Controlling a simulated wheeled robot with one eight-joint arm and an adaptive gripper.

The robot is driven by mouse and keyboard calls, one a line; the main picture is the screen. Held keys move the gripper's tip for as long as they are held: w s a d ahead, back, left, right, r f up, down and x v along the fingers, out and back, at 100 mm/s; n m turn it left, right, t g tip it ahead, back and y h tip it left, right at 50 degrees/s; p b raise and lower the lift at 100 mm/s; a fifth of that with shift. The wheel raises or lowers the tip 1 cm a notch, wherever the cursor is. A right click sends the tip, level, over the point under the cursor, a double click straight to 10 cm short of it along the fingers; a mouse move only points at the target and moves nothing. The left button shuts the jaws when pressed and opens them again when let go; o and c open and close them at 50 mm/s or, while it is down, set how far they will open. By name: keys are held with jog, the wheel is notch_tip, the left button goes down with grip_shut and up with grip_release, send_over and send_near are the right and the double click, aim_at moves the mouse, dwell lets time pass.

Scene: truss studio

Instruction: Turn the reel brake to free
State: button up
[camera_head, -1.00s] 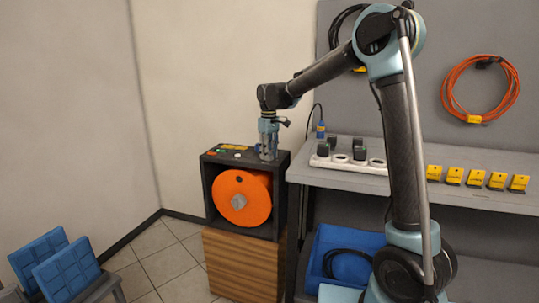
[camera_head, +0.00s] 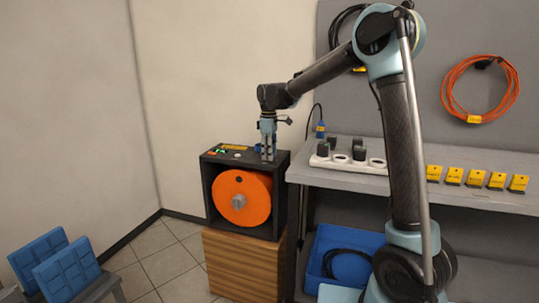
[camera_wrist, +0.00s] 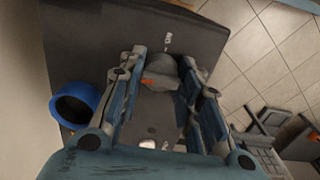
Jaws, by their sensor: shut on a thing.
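The orange cable reel (camera_head: 243,197) sits in a dark box (camera_head: 207,185) on a wooden stand. My gripper (camera_head: 268,158) points straight down at the right side of the box's top. In the wrist view my gripper (camera_wrist: 160,100) has its two fingers on either side of a grey knob (camera_wrist: 188,68), which looks like the reel brake, and is shut on it. An orange mark shows on the knob. Small white lettering (camera_wrist: 168,40) lies on the box top beyond the knob, too small to read surely. The fingers hide part of the knob.
A shelf (camera_head: 450,185) at the right holds a white power strip (camera_head: 345,165) and several yellow tags. A blue bin (camera_head: 340,245) stands below it. A blue ring-shaped part (camera_wrist: 78,103) shows beside my gripper in the wrist view. Blue panels (camera_head: 65,268) stand at the lower left.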

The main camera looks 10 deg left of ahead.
jog(key=shift+w, duration=0.15)
jog(key=o, duration=1)
jog(key=shift+o, duration=0.2)
jog(key=shift+r, duration=0.1)
notch_tip(320, 180, up, 12)
